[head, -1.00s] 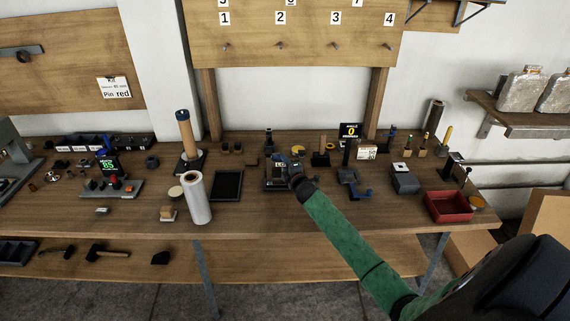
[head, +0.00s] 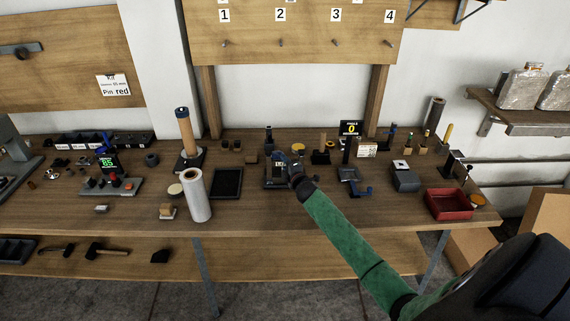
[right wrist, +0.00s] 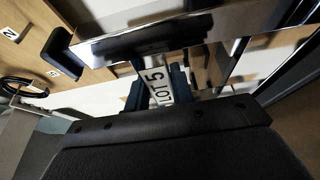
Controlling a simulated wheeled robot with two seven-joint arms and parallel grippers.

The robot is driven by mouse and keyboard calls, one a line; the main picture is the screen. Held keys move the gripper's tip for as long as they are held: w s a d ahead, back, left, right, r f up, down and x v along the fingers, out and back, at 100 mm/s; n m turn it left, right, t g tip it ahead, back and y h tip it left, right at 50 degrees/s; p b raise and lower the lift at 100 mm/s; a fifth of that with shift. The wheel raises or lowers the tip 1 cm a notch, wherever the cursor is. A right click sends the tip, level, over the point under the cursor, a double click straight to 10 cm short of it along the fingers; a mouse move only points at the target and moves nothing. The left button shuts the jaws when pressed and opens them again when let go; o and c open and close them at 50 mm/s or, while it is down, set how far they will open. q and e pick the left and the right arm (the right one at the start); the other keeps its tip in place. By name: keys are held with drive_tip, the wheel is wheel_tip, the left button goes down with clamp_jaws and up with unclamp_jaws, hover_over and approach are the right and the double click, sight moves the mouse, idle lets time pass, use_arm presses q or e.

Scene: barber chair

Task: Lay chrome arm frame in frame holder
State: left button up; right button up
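My right gripper (head: 292,168) is over the middle of the workbench, its green arm reaching in from the lower right. In the right wrist view, a shiny chrome arm frame (right wrist: 205,32) crosses the top, with a black end piece at its left. The dark fingers (right wrist: 160,90) look closed around its middle, beside a white "LOT 5" tag (right wrist: 157,82). In the head view the frame is small and partly hidden by the gripper. I cannot clearly make out the frame holder; a grey and dark fixture (head: 274,176) sits right by the gripper. My left gripper is out of view.
A dark tray (head: 228,184) and a white roll (head: 196,196) stand left of the gripper. A blue-handled fixture (head: 352,181), a grey box (head: 404,178) and a red bin (head: 449,204) stand to the right. Bare benchtop lies in front.

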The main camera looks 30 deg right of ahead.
drive_tip(key=o, duration=0.5)
drive_tip(key=shift+r, duration=0.1)
drive_tip(key=shift+s+a+f+b, duration=0.1)
drive_tip(key=shift+s+f+b, duration=0.2)
drive_tip(key=shift+s, duration=0.25)
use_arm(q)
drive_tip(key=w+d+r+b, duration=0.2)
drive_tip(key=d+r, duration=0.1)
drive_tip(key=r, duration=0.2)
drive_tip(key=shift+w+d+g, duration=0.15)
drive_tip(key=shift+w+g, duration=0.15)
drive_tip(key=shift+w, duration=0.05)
use_arm(e)
drive_tip(key=s, duration=0.4)
drive_tip(key=s+a, duration=0.1)
drive_tip(key=s, duration=0.1)
drive_tip(key=shift+s+r, duration=0.25)
drive_tip(key=shift+s, duration=0.1)
drive_tip(key=shift+f, duration=0.1)
